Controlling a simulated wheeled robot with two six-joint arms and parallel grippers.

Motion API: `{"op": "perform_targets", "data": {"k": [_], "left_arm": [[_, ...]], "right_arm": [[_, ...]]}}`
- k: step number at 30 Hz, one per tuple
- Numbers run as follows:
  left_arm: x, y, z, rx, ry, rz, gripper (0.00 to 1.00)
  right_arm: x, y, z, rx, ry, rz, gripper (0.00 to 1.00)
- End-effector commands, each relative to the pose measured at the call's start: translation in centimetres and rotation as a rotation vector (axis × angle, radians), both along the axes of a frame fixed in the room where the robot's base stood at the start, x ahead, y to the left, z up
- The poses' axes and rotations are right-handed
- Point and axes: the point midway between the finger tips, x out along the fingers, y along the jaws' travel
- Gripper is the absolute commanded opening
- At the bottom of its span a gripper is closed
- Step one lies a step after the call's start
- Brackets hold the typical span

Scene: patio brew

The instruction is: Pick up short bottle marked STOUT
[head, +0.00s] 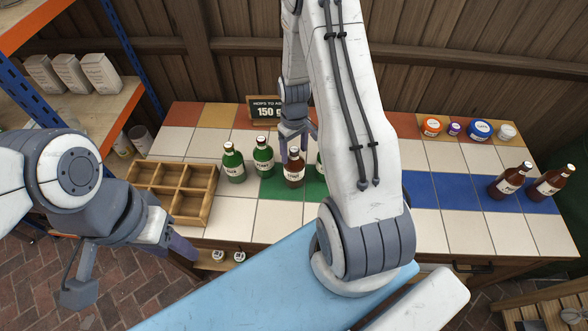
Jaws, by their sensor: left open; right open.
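A short brown bottle (294,170) stands upright at the edge of the green tiles; its pale label is too small to read surely. Two green bottles stand to its left, one nearer it (263,157) and one farther left (233,165). Another green bottle (320,168) is mostly hidden behind my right arm. My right gripper (298,137) is open, with its fingers pointing down close to the brown bottle's top; whether they touch or straddle it I cannot tell. My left gripper (130,272) is open and empty, low at the left, off the counter's front.
A wooden compartment crate (211,197) stands left of the bottles. Two brown bottles, one (506,184) and another (548,185), stand by the blue tiles. Several small tubs (480,130) and a sign reading 150 g (265,110) are at the back. White tiles (450,235) are clear.

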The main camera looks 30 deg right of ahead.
Motion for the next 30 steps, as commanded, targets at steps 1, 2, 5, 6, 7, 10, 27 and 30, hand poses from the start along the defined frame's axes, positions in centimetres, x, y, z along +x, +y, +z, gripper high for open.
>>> {"op": "perform_targets", "data": {"k": [1, 2, 5, 6, 7, 10, 27, 30], "left_arm": [[0.0, 0.0, -0.03, 0.0, 0.0, 0.0, 0.5], [0.0, 0.0, -0.03, 0.0, 0.0, 0.0, 0.5], [0.0, 0.0, -0.03, 0.0, 0.0, 0.0, 0.5], [0.0, 0.0, -0.03, 0.0, 0.0, 0.0, 0.5], [0.0, 0.0, -0.03, 0.0, 0.0, 0.0, 0.5], [0.0, 0.0, -0.03, 0.0, 0.0, 0.0, 0.5], [0.0, 0.0, -0.02, 0.0, 0.0, 0.0, 0.5], [0.0, 0.0, -0.02, 0.0, 0.0, 0.0, 0.5]], "right_arm": [[0.01, -0.02, 0.0, 0.0, 0.0, 0.0, 0.75], [0.01, -0.02, 0.0, 0.0, 0.0, 0.0, 0.75], [0.0, -0.01, 0.01, 0.0, 0.0, 0.0, 0.6], [0.0, -0.01, 0.02, 0.0, 0.0, 0.0, 0.45], [0.0, -0.01, 0.02, 0.0, 0.0, 0.0, 0.33], [-0.01, -0.01, 0.03, 0.0, 0.0, 0.0, 0.0], [-0.01, -0.01, 0.07, 0.0, 0.0, 0.0, 0.0], [-0.01, -0.01, 0.08, 0.0, 0.0, 0.0, 0.0]]}}
